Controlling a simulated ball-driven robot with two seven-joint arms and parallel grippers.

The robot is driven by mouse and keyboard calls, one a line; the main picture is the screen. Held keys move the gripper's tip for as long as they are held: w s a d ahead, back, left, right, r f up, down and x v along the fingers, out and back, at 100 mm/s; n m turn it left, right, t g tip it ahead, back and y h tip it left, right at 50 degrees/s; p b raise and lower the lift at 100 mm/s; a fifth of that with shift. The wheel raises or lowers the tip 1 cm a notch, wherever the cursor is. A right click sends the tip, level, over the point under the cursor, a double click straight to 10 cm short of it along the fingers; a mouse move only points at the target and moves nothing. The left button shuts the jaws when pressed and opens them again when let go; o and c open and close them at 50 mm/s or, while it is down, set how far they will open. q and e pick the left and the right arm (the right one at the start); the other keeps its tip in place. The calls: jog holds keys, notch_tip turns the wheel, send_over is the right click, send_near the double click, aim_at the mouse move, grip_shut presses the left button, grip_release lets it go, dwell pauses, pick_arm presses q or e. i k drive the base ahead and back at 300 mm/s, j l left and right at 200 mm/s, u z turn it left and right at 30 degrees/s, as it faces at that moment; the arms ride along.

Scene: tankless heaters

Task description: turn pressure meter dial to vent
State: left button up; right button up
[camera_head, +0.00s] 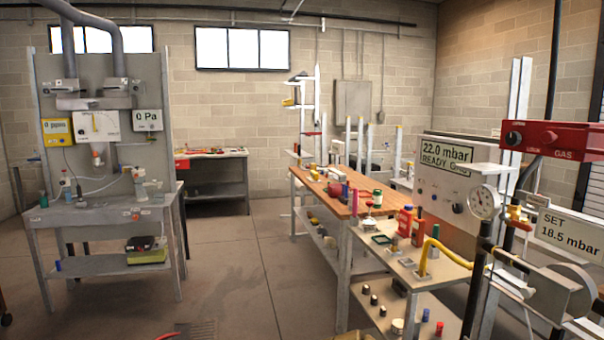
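A pale meter panel (432,200) stands at the right above a bench. Its display (447,154) reads "22.0 mbar" and "READY". A small dark knob (458,208) sits on the panel's lower right, and a smaller control (419,189) lies to its left. Their markings are too small to read, so I cannot tell which position is vent. A round white gauge (484,202) is mounted at the panel's right edge. A sign (570,232) reads "SET 18.5 mbar". Neither of my grippers is in view.
A red gas box (550,139) with a black knob is at the upper right. A yellow hose (441,252) rises from the cluttered front bench (398,258). A wooden bench (330,186) stands behind. A grey test station (100,215) is left. Open floor (235,265) lies between.

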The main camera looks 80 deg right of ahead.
aim_at(457, 208)
jog(key=z, duration=3.65)
jog(key=i+j+z, duration=0.2)
jog(key=i, duration=0.3)
jog(key=i+j+z, duration=0.25)
jog(key=i, duration=0.25)
jog(key=i+j+z, duration=0.2)
jog(key=i+j, duration=0.2)
jog(key=i, duration=0.05)
